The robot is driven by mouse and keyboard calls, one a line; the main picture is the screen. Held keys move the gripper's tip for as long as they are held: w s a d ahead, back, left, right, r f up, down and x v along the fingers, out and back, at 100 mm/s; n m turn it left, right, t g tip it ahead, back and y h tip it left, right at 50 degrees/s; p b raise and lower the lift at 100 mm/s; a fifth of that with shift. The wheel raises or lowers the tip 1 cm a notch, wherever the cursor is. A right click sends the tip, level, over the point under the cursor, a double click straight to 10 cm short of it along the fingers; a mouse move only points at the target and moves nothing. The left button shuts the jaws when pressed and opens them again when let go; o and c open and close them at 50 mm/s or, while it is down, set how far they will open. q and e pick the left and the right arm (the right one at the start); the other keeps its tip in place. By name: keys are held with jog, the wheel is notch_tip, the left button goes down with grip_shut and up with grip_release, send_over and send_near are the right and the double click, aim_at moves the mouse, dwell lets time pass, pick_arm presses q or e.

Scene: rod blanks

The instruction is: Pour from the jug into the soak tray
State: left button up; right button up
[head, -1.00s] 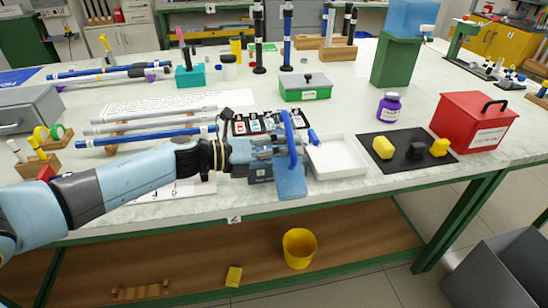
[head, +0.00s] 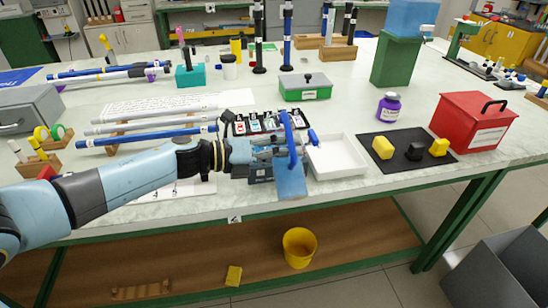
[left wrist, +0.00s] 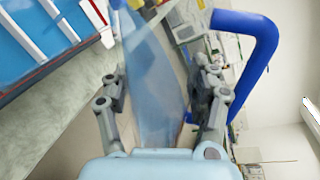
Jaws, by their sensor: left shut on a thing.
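The jug (head: 291,180) has a see-through blue body and a solid blue handle. It is above the front part of the table, just left of the soak tray. My left gripper (head: 280,152) is shut on the jug. The left wrist view shows the jug body (left wrist: 155,90) between my left gripper's fingers (left wrist: 160,98), with the blue handle (left wrist: 262,45) at upper right. I cannot tell the jug's exact tilt or its contents. The soak tray (head: 359,174) is a shallow white tray on the table and looks empty. My right gripper is not in view.
A black mat (head: 398,164) with yellow and dark blocks lies right of the tray. A red box (head: 470,125) stands beyond it. A purple-labelled bottle (head: 389,107) and a green box (head: 305,92) stand behind. Rods (head: 150,137) lie on a rack at left.

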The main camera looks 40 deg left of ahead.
pick_arm(q)
jog(key=shift+r, duration=0.15)
jog(key=shift+r+n+p, duration=0.1)
jog(key=shift+n+p, duration=0.2)
jog(key=shift+p, duration=0.15)
jog(key=shift+r, duration=0.1)
dwell(0.6)
jog(key=shift+r+n+p, duration=0.2)
jog(key=shift+n+p, duration=0.1)
jog(key=shift+p, duration=0.15)
dwell(0.8)
jog(key=shift+r+p, duration=0.25)
jog(key=shift+p, duration=0.25)
jog(key=shift+r+n, duration=0.1)
jog(key=shift+n, duration=0.2)
dwell(0.3)
jog(key=shift+r+p, duration=0.15)
jog(key=shift+p, duration=0.2)
jog(key=shift+g+h, duration=0.3)
